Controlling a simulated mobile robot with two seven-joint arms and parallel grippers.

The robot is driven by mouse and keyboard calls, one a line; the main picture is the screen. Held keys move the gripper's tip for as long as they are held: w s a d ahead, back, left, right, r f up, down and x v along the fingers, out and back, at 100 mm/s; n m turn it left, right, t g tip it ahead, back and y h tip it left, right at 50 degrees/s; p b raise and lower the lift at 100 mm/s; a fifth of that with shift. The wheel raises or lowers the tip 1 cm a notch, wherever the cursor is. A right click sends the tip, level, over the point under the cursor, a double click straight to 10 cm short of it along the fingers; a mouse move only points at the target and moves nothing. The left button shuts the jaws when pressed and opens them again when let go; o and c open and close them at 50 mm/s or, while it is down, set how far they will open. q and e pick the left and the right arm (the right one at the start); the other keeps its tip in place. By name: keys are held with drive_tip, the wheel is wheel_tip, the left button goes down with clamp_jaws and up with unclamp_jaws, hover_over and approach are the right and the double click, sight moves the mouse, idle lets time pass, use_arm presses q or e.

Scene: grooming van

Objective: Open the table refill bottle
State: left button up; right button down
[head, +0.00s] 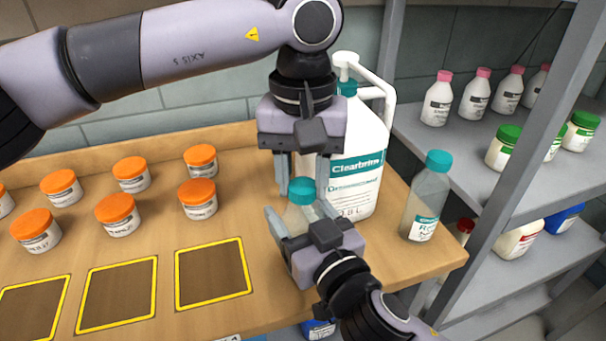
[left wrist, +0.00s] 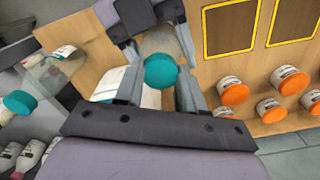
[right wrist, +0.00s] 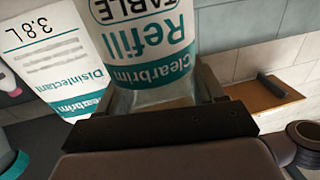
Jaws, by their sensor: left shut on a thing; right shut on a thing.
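The table refill bottle (head: 297,218) is a small clear bottle with a teal cap (head: 301,190), upright at the table's front right. Its white and teal label (right wrist: 150,40) reads "TABLE Refill Clearbrim" in the right wrist view. My right gripper (head: 307,225) is shut on the bottle's body from the front right. My left gripper (head: 308,180) points down from above and is shut on the cap. The left wrist view shows the cap (left wrist: 160,71) between the left fingers, with the bottle's body (left wrist: 165,43) behind it. The cap sits at the bottle's top; I cannot tell how tight it is.
A large Clearbrim disinfectant jug (head: 362,150) with a pump stands close behind. Another teal-capped bottle (head: 427,195) stands to the right, near the table edge. Several orange-lidded jars (head: 117,212) and yellow-framed squares (head: 212,273) lie left. A metal shelf (head: 470,150) holds bottles at right.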

use_arm(q)
drive_tip(key=n, duration=1.8)
drive_tip(key=shift+n, duration=0.4)
drive_tip(key=n, duration=1.5)
drive_tip(key=shift+r, duration=0.1)
drive_tip(key=n, duration=1.6)
drive_tip(key=shift+r, duration=0.2)
